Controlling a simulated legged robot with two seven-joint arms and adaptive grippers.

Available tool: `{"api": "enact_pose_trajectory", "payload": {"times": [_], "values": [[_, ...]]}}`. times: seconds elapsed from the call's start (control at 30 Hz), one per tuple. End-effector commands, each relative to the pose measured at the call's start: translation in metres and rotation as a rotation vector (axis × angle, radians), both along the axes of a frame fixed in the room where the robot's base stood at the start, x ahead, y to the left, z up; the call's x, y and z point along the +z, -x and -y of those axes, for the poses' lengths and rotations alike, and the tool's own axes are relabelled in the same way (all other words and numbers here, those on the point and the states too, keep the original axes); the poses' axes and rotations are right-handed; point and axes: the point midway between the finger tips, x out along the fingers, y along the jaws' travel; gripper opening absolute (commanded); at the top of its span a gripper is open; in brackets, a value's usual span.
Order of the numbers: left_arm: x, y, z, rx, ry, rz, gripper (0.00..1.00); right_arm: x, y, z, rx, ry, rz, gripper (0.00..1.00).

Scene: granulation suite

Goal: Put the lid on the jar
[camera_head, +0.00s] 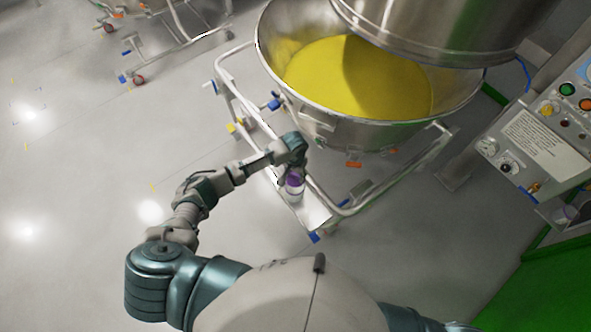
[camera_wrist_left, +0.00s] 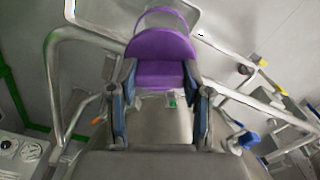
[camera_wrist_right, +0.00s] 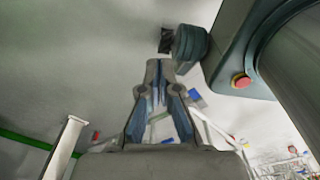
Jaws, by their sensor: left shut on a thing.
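A purple lid (camera_wrist_left: 161,46) sits between the fingers of my left gripper (camera_wrist_left: 160,78), which is shut on it. In the head view the lid (camera_head: 294,179) shows just below my left gripper (camera_head: 293,158), over the cart's small platform. I cannot tell whether lid and jar touch. My right gripper (camera_wrist_right: 158,68) has its fingertips together with nothing seen between them, and is outside the head view.
The pale platform (camera_head: 315,214) belongs to a tubular metal cart frame (camera_head: 378,190). A large steel bowl (camera_head: 268,52) of yellow powder stands behind it. A control panel (camera_head: 540,135) is at the right. The floor at the left is open.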

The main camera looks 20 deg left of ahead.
Motion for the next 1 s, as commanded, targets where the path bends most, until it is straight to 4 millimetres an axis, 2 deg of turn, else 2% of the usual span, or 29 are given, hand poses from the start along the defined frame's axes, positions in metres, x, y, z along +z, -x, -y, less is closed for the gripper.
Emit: {"api": "enact_pose_trajectory", "payload": {"times": [0.17,0.5,1.0], "values": [[-0.016,-0.001,0.000,0.002,-0.001,-0.002,0.18,-0.018,0.004,-0.003,-0.001,-0.003,-0.007,0.00],[-0.041,-0.001,0.003,0.002,-0.004,-0.001,0.18,-0.050,-0.009,-0.008,-0.001,-0.010,0.013,0.00],[-0.044,-0.001,0.001,0.003,-0.002,0.000,0.18,-0.054,-0.006,0.003,0.003,0.004,0.008,0.00]]}}
